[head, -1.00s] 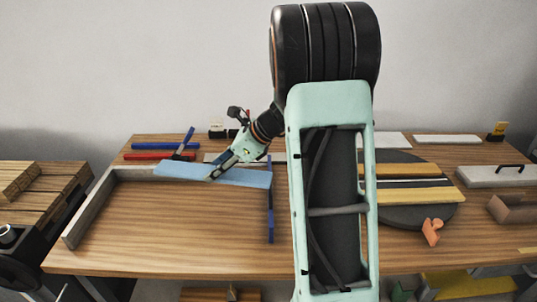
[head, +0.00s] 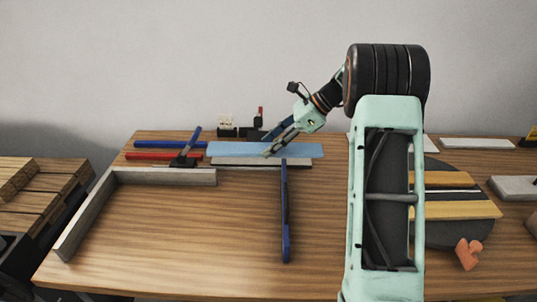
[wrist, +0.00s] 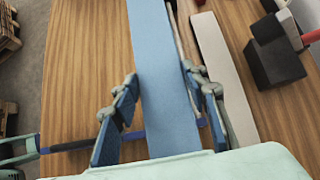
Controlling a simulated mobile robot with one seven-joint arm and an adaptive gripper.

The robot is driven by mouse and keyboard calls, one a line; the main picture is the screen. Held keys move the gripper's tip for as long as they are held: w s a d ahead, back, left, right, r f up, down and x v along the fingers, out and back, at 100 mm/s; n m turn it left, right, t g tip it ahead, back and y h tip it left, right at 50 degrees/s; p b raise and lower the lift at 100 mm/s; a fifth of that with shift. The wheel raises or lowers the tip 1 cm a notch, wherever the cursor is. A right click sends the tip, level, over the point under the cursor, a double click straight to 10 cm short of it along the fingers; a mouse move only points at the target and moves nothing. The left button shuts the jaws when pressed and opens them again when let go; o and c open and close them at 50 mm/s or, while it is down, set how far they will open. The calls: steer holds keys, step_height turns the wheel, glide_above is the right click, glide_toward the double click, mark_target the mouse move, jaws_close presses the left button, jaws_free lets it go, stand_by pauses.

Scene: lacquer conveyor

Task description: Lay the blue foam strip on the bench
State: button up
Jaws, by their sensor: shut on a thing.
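The blue foam strip (head: 230,149) is long, flat and light blue. My gripper (head: 267,152) is shut on it near its middle, with the strip lying left to right over the back of the wooden bench (head: 180,225). Its height above the bench is hard to tell. A pale grey slab (head: 235,162) shows just below its front edge. In the wrist view the strip (wrist: 165,50) runs lengthwise between the two fingers of my gripper (wrist: 162,85).
A grey L-shaped fence (head: 95,205) borders the bench's left side. A dark blue bar (head: 286,215) lies front to back near mid-bench. Red (head: 150,156) and blue (head: 155,144) bars lie at back left. A dark disc (head: 450,235) bears yellow strips at right. The front left is clear.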

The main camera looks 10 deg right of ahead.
steer(key=w+f, duration=0.2)
steer(key=w, duration=0.1)
steer(key=w+f, duration=0.3)
steer(key=w, duration=0.1)
steer(key=w+f, duration=0.3)
steer(key=w, duration=0.1)
steer(key=shift+d, duration=0.3)
steer(key=shift+w+f, duration=0.4)
steer(key=shift+f, duration=1.6)
steer(key=shift+f, duration=0.1)
steer(key=shift+f, duration=0.15)
steer(key=o, duration=0.9)
